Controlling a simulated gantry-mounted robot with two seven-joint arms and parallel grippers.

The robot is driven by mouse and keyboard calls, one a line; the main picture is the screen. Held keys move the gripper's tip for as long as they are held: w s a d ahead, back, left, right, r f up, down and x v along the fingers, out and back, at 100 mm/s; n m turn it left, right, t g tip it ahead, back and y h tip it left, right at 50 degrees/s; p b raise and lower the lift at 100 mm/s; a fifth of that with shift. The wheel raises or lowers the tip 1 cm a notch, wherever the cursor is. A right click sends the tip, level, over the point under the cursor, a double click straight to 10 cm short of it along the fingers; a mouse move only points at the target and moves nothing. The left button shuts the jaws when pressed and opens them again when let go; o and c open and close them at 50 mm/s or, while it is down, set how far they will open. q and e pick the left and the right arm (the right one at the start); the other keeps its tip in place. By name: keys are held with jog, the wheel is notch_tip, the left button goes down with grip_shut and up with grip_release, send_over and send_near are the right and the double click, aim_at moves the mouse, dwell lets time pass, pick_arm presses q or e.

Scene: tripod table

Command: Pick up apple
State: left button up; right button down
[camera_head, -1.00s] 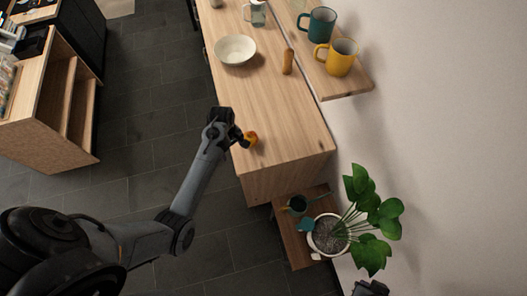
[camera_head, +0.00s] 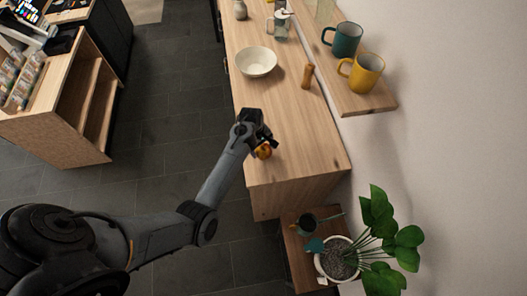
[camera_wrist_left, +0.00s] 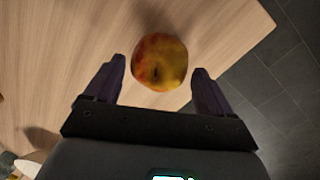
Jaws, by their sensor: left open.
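A red-and-yellow apple (camera_head: 264,151) sits near the left edge of the wooden counter (camera_head: 310,160), close to its near end. In the left wrist view the apple (camera_wrist_left: 159,62) lies ahead of and between the fingers, with a gap on each side. My left gripper (camera_head: 266,140) is over the counter right at the apple, partly covering it in the head view. In the left wrist view my left gripper (camera_wrist_left: 159,80) is open and empty. I cannot see my right gripper.
A cream bowl (camera_head: 256,62) and a wooden cylinder (camera_head: 307,76) stand farther back on the counter. A shelf with a teal mug (camera_head: 345,39) and a yellow mug (camera_head: 364,72) runs along the wall. A potted plant (camera_head: 378,235) stands at the lower right.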

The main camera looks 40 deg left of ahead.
aim_at(262, 148)
pick_arm(q)
jog(key=shift+w+d+f, duration=0.15)
jog(key=shift+f, duration=0.8)
jog(key=shift+w+d+f, duration=0.1)
jog(key=shift+f, duration=0.85)
jog(key=c, duration=0.8)
